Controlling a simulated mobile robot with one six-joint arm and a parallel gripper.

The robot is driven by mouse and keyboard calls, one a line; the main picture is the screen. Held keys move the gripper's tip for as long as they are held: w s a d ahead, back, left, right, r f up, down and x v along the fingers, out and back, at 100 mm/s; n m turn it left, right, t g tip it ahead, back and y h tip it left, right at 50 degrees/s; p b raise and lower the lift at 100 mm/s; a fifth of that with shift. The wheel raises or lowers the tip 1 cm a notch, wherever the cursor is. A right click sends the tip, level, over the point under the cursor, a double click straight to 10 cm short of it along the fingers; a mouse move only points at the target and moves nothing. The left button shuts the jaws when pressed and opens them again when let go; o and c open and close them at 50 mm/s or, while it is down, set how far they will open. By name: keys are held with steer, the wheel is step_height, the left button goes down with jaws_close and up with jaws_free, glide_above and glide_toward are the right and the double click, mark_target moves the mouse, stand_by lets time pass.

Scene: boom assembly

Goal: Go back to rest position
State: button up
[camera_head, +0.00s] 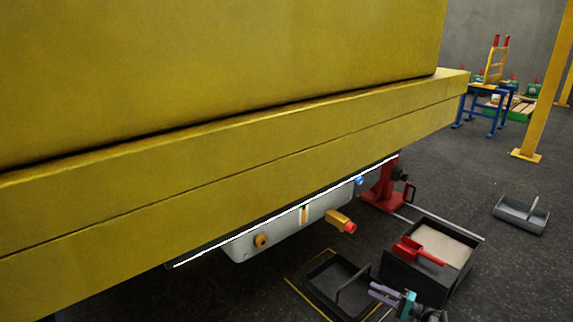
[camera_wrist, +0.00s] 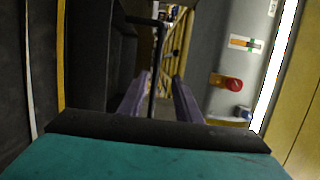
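My gripper (camera_head: 376,291) is low at the bottom of the head view, beside a black tray (camera_head: 318,292) with an upright handle (camera_head: 352,287). In the wrist view its two purple fingers (camera_wrist: 162,88) stand apart. The dark handle (camera_wrist: 154,70) shows as a bar in the gap between them, nearer the left finger. I cannot tell whether the handle lies between the fingers or beyond them. No contact with it is visible.
A large yellow boom (camera_head: 230,190) hangs above, with a grey unit (camera_head: 285,235) and a red-tipped yellow part (camera_head: 342,222) beneath. A black box (camera_head: 400,277) with a red tool (camera_head: 415,252) stands near my gripper. A red stand (camera_head: 382,190) is behind.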

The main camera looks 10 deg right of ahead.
steer(key=a+r+n+g+y+p, duration=0.1)
steer(key=a+r+g+p, duration=0.1)
steer(key=a+r+p, duration=0.6)
steer(key=a+r+n+g+y+p, duration=0.15)
steer(key=a+p, duration=0.25)
steer(key=a, duration=0.8)
steer(key=s+a+r+n+g+h+p, duration=0.1)
steer(key=s+a+r+n+g+p, duration=0.2)
steer(key=s+a+p, duration=0.45)
steer(key=s+a+r+g+h+p, duration=0.1)
steer(key=s+a+r+g+p, duration=0.3)
steer(key=s+a, duration=0.6)
steer(key=s+a+r+n+g+h+p, duration=0.1)
steer(key=s+a+r+g+h+p, duration=0.15)
steer(key=s, duration=0.45)
steer(key=s+a+r+n+g+h+p, duration=0.1)
steer(key=s+g+h+p, duration=0.1)
steer(key=s+p, duration=0.3)
steer(key=s+a+r+n+g+h+p, duration=0.1)
steer(key=s+g+h+p, duration=0.1)
steer(key=s, duration=0.6)
steer(key=s+d+r+h+p, duration=0.2)
steer(key=s+d+h, duration=0.5)
steer(key=d, duration=0.5)
steer(key=shift+s+d+r+g+h, duration=0.3)
steer(key=shift+s+r, duration=0.3)
steer(key=shift+s, duration=0.45)
